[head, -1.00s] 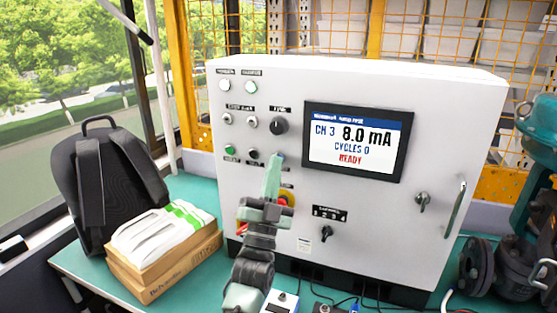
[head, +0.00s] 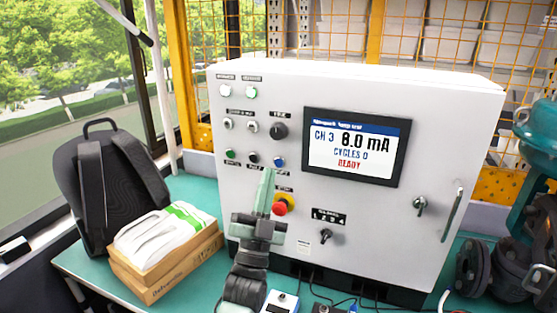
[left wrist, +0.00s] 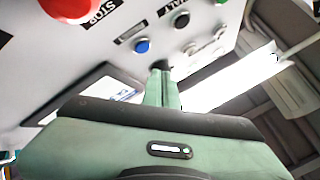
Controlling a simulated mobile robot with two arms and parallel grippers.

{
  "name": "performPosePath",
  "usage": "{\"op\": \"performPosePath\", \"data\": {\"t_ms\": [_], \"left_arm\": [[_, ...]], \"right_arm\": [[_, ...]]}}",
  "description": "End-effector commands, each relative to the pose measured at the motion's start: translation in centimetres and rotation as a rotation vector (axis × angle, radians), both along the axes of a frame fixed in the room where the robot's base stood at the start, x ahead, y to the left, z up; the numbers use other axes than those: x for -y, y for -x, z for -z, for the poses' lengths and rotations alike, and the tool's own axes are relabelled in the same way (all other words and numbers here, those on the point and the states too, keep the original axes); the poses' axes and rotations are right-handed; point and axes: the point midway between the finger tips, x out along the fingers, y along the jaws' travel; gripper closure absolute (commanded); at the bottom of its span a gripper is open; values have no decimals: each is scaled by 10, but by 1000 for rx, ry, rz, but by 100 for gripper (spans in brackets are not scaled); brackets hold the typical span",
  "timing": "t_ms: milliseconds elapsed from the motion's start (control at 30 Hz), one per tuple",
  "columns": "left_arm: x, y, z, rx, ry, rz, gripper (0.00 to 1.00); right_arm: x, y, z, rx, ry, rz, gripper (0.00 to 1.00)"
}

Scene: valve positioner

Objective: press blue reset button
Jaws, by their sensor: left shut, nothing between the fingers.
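The blue reset button (head: 279,162) is on the front of the white control cabinet, at the right end of the lowest button row. It also shows in the left wrist view (left wrist: 142,46), uncovered. My left gripper (head: 268,172) is shut and empty. In the head view its tip is just below and left of the blue button. In the left wrist view the fingertips (left wrist: 161,68) are to the right of and below the blue button, and I see no contact with it. My right gripper is in neither view.
A red emergency stop (head: 283,204) on yellow is just below the blue button; black (head: 253,158) and green (head: 230,154) buttons are to its left. The screen (head: 355,147) reads "CH 3 8.0 mA, CYCLES 0, READY". Cardboard boxes (head: 165,270) and a backpack (head: 105,185) stand left.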

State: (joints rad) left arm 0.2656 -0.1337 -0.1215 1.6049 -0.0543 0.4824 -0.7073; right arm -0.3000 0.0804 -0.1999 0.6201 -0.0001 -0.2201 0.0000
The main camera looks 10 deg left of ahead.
Motion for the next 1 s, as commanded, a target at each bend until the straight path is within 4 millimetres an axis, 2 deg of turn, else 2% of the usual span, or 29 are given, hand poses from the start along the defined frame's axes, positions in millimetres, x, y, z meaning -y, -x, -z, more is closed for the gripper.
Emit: {"op": "performPosePath", "data": {"t_ms": [100,300,867,1000], "left_arm": [[-3,12,-2,-1,-1,-1,100],[-5,25,0,-2,-2,0,100],[-5,26,0,-1,0,1,100],[-7,24,14,-71,5,15,100]], "right_arm": [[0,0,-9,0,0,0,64],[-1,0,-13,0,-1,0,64],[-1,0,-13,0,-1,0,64],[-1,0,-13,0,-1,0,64]]}}
